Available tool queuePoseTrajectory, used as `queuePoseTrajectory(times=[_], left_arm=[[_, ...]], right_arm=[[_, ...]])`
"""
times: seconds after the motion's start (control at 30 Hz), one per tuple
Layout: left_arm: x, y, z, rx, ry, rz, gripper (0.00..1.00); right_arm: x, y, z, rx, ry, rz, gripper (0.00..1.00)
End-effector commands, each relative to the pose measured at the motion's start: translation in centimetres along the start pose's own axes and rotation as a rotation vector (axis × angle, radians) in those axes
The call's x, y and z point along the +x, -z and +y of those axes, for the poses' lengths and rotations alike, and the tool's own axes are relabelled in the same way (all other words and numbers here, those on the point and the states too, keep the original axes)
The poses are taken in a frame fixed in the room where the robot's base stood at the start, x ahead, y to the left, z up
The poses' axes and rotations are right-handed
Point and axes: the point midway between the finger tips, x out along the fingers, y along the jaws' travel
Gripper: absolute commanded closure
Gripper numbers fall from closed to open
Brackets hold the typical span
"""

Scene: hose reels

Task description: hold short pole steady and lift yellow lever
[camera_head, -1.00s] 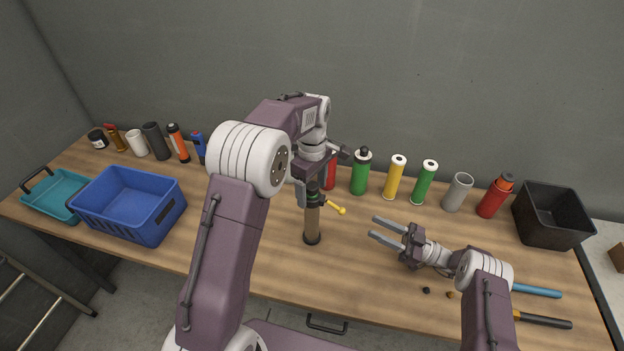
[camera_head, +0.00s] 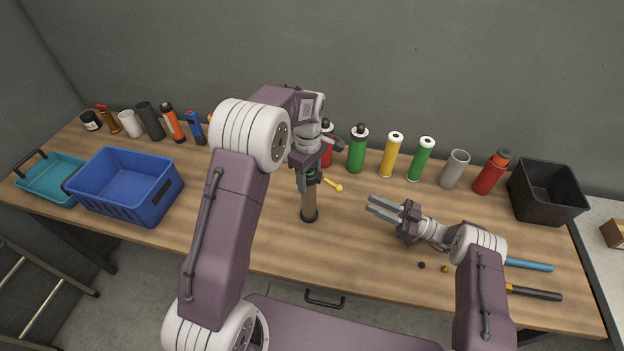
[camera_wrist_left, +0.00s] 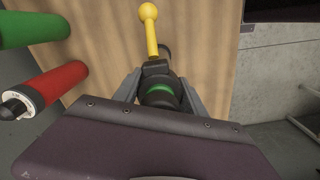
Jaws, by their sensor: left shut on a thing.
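The short pole (camera_head: 309,206) stands upright on the bench, with a dark base and a green band near its top. The yellow lever (camera_head: 334,185) sticks out from its upper part to the right; in the left wrist view the lever (camera_wrist_left: 150,30) points up and ends in a ball. My left gripper (camera_head: 307,181) is shut on the pole's upper part from above; the wrist view shows a finger on each side of the pole top (camera_wrist_left: 160,94). My right gripper (camera_head: 369,204) is empty, right of the lever and apart from it, its fingers separated by a narrow gap.
Behind stand several bottles and tubes, including a red bottle (camera_head: 327,151), a green bottle (camera_head: 357,152) and a yellow tube (camera_head: 391,158). A blue crate (camera_head: 148,209) is at left, a black bin (camera_head: 575,205) at right. The bench around the pole's base is clear.

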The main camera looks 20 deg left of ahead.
Motion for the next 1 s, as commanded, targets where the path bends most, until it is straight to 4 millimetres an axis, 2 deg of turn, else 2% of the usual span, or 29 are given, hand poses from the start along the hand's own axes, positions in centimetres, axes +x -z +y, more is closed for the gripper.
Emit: queuePoseTrajectory(times=[0.07,0.17,0.57,0.97,1.0], left_arm=[[0.0,0.0,0.0,0.0,-0.001,0.0,1.0],[0.0,0.0,0.0,0.0,-0.001,0.0,1.0],[-0.1,0.0,0.0,0.0,-0.001,0.0,1.0],[-0.1,0.0,0.0,0.0,-0.002,0.0,1.0],[-0.1,0.0,0.0,0.0,-0.002,0.0,1.0]], right_arm=[[0.0,0.0,0.0,0.064,0.0,0.0,1.0],[0.0,-0.1,0.0,0.275,-0.003,-0.005,1.0],[-0.1,-2.3,-1.2,1.685,-0.06,-0.056,1.0],[-1.1,-3.7,-3.2,3.122,-0.239,-0.011,1.0],[-1.2,-3.8,-3.4,-3.015,0.243,-0.004,1.0]])
